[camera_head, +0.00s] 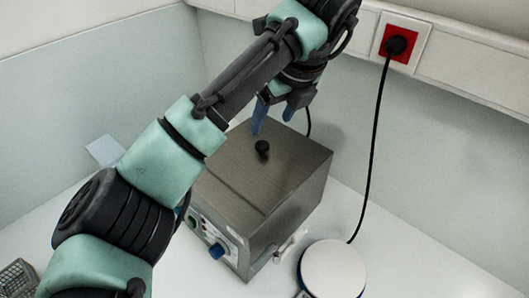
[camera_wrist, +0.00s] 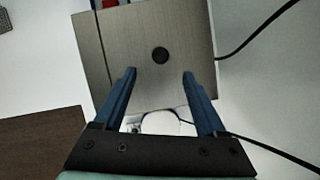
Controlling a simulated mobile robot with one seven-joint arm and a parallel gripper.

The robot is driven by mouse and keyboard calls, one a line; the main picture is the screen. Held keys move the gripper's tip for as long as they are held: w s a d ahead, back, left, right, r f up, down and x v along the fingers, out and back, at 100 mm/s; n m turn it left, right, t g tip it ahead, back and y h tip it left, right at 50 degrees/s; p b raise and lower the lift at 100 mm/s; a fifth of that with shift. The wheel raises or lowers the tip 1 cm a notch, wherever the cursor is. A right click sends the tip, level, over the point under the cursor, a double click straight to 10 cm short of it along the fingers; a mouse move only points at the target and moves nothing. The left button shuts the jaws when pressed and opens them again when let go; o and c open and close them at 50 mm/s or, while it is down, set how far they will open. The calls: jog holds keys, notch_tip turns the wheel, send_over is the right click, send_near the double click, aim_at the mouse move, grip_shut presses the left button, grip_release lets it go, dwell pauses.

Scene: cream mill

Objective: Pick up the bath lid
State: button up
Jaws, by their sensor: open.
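The bath lid (camera_head: 285,165) is a flat grey metal plate with a small round black knob (camera_head: 262,147). It lies on top of a boxy metal bath (camera_head: 300,205). My gripper (camera_head: 272,116) is open and empty above the lid, with its blue fingers pointing down. In the wrist view the lid (camera_wrist: 185,35) fills the upper middle. There the knob (camera_wrist: 160,55) shows just beyond the fingertips (camera_wrist: 159,72), roughly centred between them. The fingers look apart from the knob, though their exact height above it is hard to tell. My arm hides part of the bath's left side.
A round white-topped device (camera_head: 333,268) stands right of the bath. A black cable (camera_head: 372,145) runs down from a red wall socket (camera_head: 399,44). Walls close in behind the bath. A wire basket (camera_head: 17,278) sits at the lower left.

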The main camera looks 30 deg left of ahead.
aim_at(263, 145)
jog(key=x, duration=0.4)
jog(key=shift+a+p, duration=0.1)
jog(key=shift+p, duration=0.2)
jog(key=shift+p+x, duration=1)
jog(key=shift+x, duration=1.8)
grip_shut()
